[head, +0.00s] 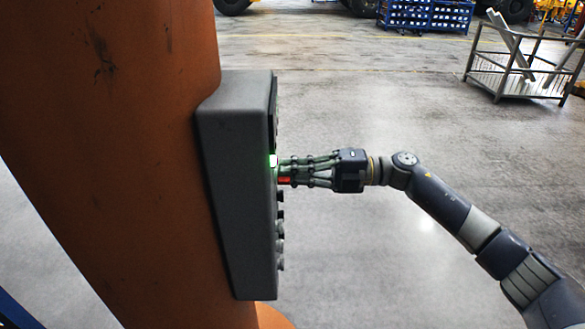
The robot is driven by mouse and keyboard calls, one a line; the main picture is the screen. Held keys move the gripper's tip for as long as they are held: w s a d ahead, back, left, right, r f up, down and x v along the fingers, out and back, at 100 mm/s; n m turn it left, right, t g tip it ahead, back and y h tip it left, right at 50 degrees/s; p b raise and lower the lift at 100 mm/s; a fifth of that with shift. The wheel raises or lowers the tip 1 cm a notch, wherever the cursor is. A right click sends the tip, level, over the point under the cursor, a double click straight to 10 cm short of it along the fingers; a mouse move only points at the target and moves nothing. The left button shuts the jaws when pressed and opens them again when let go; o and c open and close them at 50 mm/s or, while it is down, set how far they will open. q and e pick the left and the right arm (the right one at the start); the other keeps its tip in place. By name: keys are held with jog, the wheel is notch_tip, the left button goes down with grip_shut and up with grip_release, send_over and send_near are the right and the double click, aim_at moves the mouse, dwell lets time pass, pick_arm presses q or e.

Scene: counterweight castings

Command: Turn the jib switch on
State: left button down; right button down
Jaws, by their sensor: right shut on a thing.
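A grey control box (235,190) is fixed to the side of an orange column and is seen nearly edge-on. A small green light (272,161) glows on its front face. Just below the light, a red part (284,181), which looks like the jib switch, sticks out from the face. My right gripper (287,171) reaches in from the right and is shut on the red switch, its fingers around it. The fingers partly hide the switch, and its exact position is hard to tell from this side. My left gripper is not in view.
The orange column (110,130) fills the left side. Several dark knobs (280,230) stick out of the box below the switch. A metal cage cart (515,75) stands at the back right, and blue racks (428,15) at the back. The concrete floor between is clear.

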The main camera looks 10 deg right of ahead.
dwell(0.5)
jog(key=c, duration=1.7)
grip_release()
jog(key=s+d, duration=0.2)
jog(key=d, duration=1)
jog(key=shift+s, duration=0.15)
jog(key=shift+a+f, duration=0.1)
